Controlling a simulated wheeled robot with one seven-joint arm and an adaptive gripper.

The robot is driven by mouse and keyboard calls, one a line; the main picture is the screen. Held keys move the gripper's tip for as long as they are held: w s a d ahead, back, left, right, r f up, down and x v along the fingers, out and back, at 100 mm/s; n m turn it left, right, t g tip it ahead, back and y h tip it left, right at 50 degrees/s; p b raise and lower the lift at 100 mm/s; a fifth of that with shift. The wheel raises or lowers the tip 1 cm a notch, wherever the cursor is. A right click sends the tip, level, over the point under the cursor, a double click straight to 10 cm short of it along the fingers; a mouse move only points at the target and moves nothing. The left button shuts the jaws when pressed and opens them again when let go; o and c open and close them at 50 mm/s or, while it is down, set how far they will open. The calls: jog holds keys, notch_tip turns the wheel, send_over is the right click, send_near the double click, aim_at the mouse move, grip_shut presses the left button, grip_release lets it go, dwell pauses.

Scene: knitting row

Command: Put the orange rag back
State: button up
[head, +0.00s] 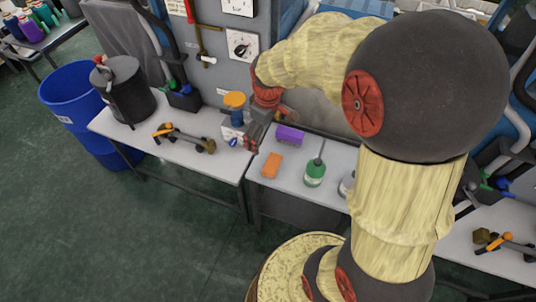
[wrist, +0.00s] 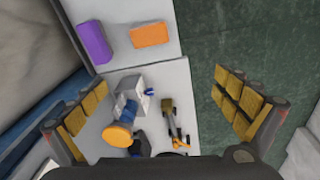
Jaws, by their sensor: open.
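The orange rag (head: 272,165) is a folded orange block lying flat on the light table, left of a green-capped bottle. It also shows at the top of the wrist view (wrist: 150,34), beside a purple block (wrist: 94,42). My gripper (head: 250,138) is open and above the table, near the seam between two tabletops.
The purple block (head: 290,135) lies behind the rag. A green bottle (head: 315,172) with a thin spout stands to its right. A blue spool with an orange top (head: 234,100) stands on a small white box by my gripper. An orange-handled tool (head: 180,137) lies on the left table. A blue bin (head: 75,105) stands at the left.

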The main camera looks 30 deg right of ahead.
jog(key=s+a+r+m+t, duration=0.2)
jog(key=s+a+r, duration=0.2)
jog(key=s+r, duration=0.3)
jog(key=s+a+r+m+t, duration=0.2)
jog(key=s+a+r, duration=0.3)
jog(key=s+r, duration=0.3)
jog(key=shift+s+a+r+m, duration=0.25)
jog(key=shift+s+m, duration=0.45)
jog(key=shift+s, duration=0.55)
